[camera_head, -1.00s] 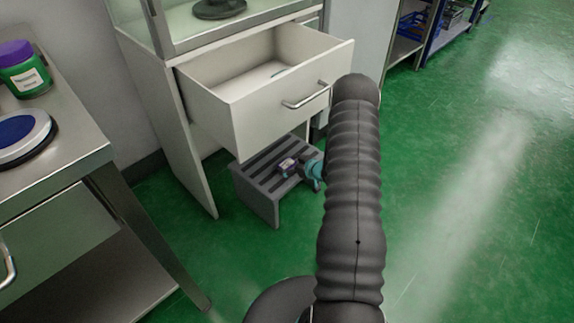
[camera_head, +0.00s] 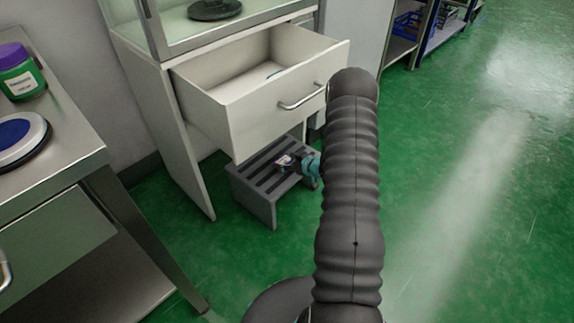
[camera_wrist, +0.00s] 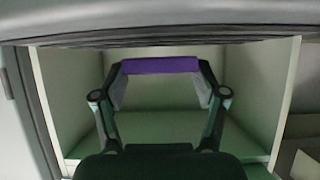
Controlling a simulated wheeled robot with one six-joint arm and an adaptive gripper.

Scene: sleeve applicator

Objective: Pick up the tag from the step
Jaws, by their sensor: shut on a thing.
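The tag (camera_head: 284,160) is a small white and purple piece at the grey slatted step (camera_head: 262,208), under the open drawer, in the head view. In the wrist view its purple edge (camera_wrist: 160,65) spans the gap between my two fingertips. My gripper (camera_wrist: 160,82) is shut on the tag. In the head view my gripper (camera_head: 291,164) is small and dark beside the teal wrist part, over the step top. I cannot tell whether the tag still touches the slats. My dark arm hides the area to the right of the step.
A white drawer (camera_head: 255,112) stands open just above the step, close over my gripper. A cabinet side panel (camera_head: 180,140) stands left of the step. A metal table (camera_head: 70,170) with a purple-lidded jar (camera_head: 20,72) is at the left. The green floor (camera_head: 470,220) is clear at right.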

